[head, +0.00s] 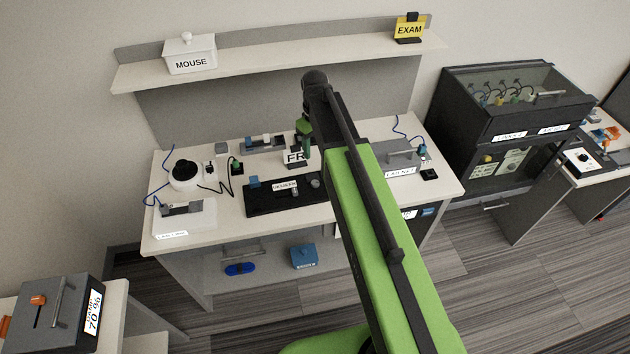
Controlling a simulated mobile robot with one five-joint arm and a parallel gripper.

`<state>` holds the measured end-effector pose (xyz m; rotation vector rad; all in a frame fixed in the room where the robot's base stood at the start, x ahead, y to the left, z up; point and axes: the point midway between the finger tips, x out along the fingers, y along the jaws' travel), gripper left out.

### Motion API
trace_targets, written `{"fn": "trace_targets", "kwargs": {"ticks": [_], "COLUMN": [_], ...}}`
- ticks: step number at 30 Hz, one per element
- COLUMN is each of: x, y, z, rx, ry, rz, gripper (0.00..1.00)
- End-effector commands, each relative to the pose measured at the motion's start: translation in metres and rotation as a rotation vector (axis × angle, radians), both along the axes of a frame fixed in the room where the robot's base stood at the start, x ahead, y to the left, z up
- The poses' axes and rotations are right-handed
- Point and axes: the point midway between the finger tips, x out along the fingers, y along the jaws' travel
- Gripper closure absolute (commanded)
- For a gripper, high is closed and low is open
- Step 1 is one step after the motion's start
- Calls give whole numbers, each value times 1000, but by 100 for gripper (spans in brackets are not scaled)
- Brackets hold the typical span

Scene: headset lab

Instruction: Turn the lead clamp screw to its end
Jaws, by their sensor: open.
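My arm reaches from the bottom over the bench and bends down at its far end. The green end of my gripper (305,138) shows beside the arm, above the middle of the bench; its fingertips are small and partly hidden. The gripper is open, with nothing seen in it. A black fixture (262,203) lies on the bench below it, with a blue block (254,182) at its left, a small label and a grey round knob (315,183) at its right. I cannot tell which part is the lead clamp screw. My arm covers the fixture's right end.
The bench (234,215) also holds a white round device (185,174), a grey-handled block (181,209), a card reading "FR" (293,157) and a grey box (398,153). A shelf (275,52) runs above. A dark glass-topped cabinet (515,110) stands right.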

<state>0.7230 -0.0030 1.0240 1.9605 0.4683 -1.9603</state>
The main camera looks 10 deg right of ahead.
Motion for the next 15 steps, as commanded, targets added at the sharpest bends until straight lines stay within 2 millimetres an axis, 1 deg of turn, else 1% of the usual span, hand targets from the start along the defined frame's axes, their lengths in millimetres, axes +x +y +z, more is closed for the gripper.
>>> {"fn": "trace_targets", "kwargs": {"ticks": [1,5,15], "x": [0,0,0], "y": [0,0,0], "z": [-10,-31,-103], "rx": [0,0,0], "ry": [0,0,0], "rz": [-1,-2,-2], "gripper": [50,50,50]}}
